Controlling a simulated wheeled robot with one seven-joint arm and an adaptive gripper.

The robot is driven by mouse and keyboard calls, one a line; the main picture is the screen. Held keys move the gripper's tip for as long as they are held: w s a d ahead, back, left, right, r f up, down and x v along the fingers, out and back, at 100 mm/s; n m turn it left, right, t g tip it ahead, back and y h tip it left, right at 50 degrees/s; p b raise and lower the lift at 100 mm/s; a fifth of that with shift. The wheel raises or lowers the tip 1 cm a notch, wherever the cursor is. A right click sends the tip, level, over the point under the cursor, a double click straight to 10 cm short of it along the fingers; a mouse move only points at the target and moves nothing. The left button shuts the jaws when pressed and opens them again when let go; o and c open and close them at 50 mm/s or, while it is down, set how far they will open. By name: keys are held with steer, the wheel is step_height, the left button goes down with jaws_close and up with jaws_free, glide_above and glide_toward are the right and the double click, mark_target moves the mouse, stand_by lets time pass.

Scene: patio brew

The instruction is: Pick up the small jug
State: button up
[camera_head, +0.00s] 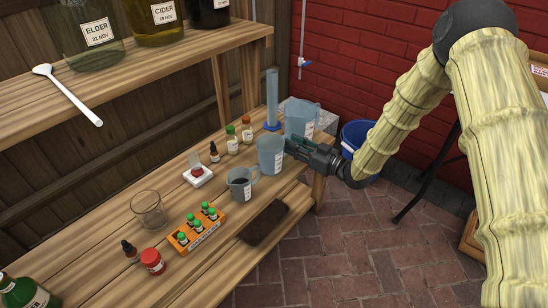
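Three grey-blue measuring jugs of different sizes stand on the lower bench. The small jug (239,187) is the front one, with dark contents, a white label and its handle on the right. The middle-sized jug (269,158) is behind it to the right, and the large jug (300,119) is at the far end. My gripper (291,146) reaches in from the right and points left at the right side of the middle-sized jug. It overlaps that jug's edge; contact and finger opening are unclear. The small jug is apart from my gripper, to its lower left.
A tall cylinder (272,98), several small bottles and a scale (198,176) stand behind the jugs. An orange vial rack (196,232), a glass beaker (149,208) and a dark mat (265,222) lie nearer. An upper shelf (150,66) overhangs the left.

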steer(key=x, duration=0.2)
steer(key=shift+w+a+b, duration=0.2)
steer(key=shift+a+b, duration=0.1)
steer(key=shift+b, duration=0.05)
jaws_close()
steer(key=shift+r, duration=0.15)
